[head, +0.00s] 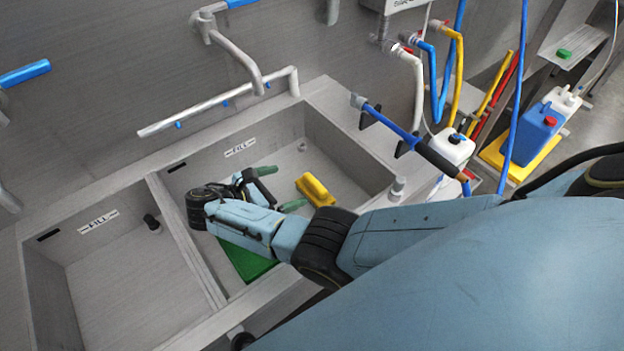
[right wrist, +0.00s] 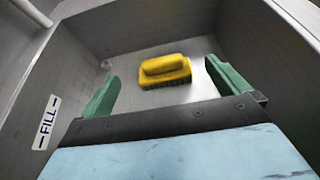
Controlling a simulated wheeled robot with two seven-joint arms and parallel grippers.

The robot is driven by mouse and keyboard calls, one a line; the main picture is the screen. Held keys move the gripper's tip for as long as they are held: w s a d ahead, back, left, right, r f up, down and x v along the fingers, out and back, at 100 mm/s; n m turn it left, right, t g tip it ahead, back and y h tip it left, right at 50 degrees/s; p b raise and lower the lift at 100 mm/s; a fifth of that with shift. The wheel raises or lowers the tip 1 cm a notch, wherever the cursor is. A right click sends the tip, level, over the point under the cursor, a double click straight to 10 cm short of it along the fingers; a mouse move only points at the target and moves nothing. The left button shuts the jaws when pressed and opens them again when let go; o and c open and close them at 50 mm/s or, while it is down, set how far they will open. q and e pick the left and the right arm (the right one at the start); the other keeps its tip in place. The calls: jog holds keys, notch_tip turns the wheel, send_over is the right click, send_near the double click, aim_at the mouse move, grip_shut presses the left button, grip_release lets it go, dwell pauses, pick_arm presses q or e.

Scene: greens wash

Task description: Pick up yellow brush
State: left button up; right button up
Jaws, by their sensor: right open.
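The yellow brush (head: 316,189) lies on the floor of the right sink basin, bristles down, with its raised handle on top. In the right wrist view the brush (right wrist: 165,70) sits ahead of my right gripper, between the lines of its two green fingers. My right gripper (head: 281,188) is open and empty inside the basin, to the left of the brush and apart from it. Its fingers also show in the right wrist view (right wrist: 163,88). My left gripper is in neither view.
A green board (head: 246,262) lies in the right basin under my arm. A divider (head: 187,240) separates it from the empty left basin (head: 130,285). A blue spray hose (head: 392,122) with a black grip rests over the right rim. Basin walls surround the brush.

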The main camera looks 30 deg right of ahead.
aim_at(319, 182)
jog(key=d+f, duration=0.2)
jog(key=d+f+b, duration=0.1)
jog(key=d+f, duration=0.1)
jog(key=d, duration=0.1)
jog(key=w+d+f+b, duration=0.1)
jog(key=d+f, duration=0.1)
jog(key=shift+d, duration=0.15)
jog(key=shift+b+x, duration=0.75)
jog(key=shift+x, duration=2)
jog(key=shift+f, duration=0.15)
jog(key=c, duration=1.1)
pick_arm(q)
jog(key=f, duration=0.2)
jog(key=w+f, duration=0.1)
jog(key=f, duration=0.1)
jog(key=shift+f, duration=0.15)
pick_arm(e)
jog(key=shift+o, duration=0.2)
